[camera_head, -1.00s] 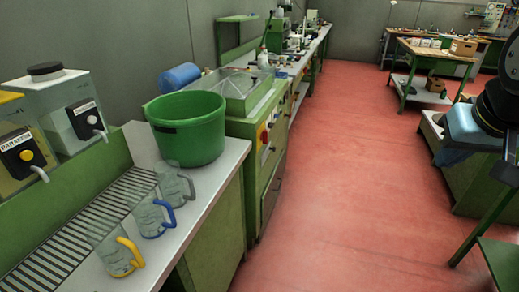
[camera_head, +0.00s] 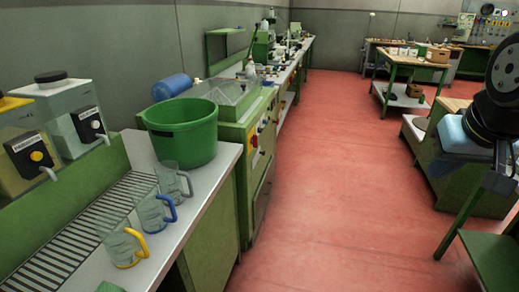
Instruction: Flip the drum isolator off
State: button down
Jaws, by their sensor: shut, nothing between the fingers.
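A green machine cabinet (camera_head: 228,130) stands behind the green tub, with a clear-sided hood on top. Its right-hand face carries a panel with a red and yellow knob (camera_head: 254,141), which looks like the drum isolator, and several small buttons beside it. The knob is too small to tell which way it is turned. A black part of my arm shows at the right edge, far from the panel. My gripper's fingers are not visible.
A green tub (camera_head: 183,134) and several glass jugs with coloured handles stand on the left counter (camera_head: 205,190), near two dispensers with taps. The red floor (camera_head: 320,180) is open down the middle. Green benches (camera_head: 405,65) stand at the back right.

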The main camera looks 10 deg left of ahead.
aim_at(254, 141)
jog(key=z, duration=0.1)
jog(key=i, duration=0.95)
jog(key=u, duration=0.1)
